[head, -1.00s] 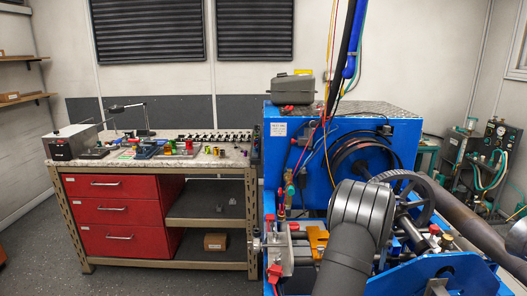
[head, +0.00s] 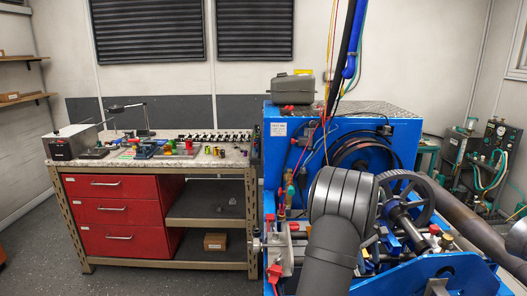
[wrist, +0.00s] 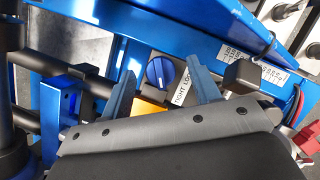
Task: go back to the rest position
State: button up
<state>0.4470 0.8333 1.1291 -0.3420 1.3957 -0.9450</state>
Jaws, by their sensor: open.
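My gripper (wrist: 160,58) is open in the wrist view, with its two blue-grey fingers apart and nothing held between them. A blue round knob (wrist: 160,71) shows between and beyond the fingertips, beside a white label (wrist: 186,90) reading "TIGHT" and "LOCK". An orange part (wrist: 149,108) shows just below the knob, partly hidden by the gripper body. In the head view, my dark grey arm (head: 338,215) is over the front of the blue engine stand (head: 283,160). It hides the gripper there.
Blue rails and a printed scale (wrist: 250,68) lie close around the gripper. Hanging hoses (head: 350,55) and a handwheel (head: 420,190) are near my arm. A workbench (head: 195,150) with small parts and red drawers stands to the left. Floor in front of the bench is clear.

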jog(key=shift+n+t+h, duration=0.3)
jog(key=shift+n, duration=0.8)
jog(key=shift+d+m+y, duration=0.1)
jog(key=shift+m+y, duration=0.3)
jog(key=shift+m, duration=0.7)
jog(key=shift+m+g+y, duration=0.3)
jog(key=shift+m+g, duration=0.2)
jog(key=shift+m, duration=0.5)
jog(key=m+y, duration=0.1)
jog(key=m, duration=0.2)
jog(key=m+y, duration=0.1)
jog(key=m, duration=0.2)
jog(key=shift+d, duration=0.2)
jog(key=m+y, duration=0.2)
jog(key=m, duration=0.2)
jog(key=shift+d+m, duration=0.1)
jog(key=shift+m, duration=0.2)
jog(key=m+t, duration=0.1)
jog(key=m, duration=0.1)
jog(key=m+y, duration=0.1)
jog(key=m, duration=0.2)
jog(key=shift+s+d+m+t, duration=0.1)
jog(key=shift+m+t, duration=0.2)
jog(key=shift+t, duration=0.1)
jog(key=d+v, duration=0.1)
jog(key=v, duration=1.1)
jog(key=shift+m+y, duration=0.4)
jog(key=shift+x, duration=2.95)
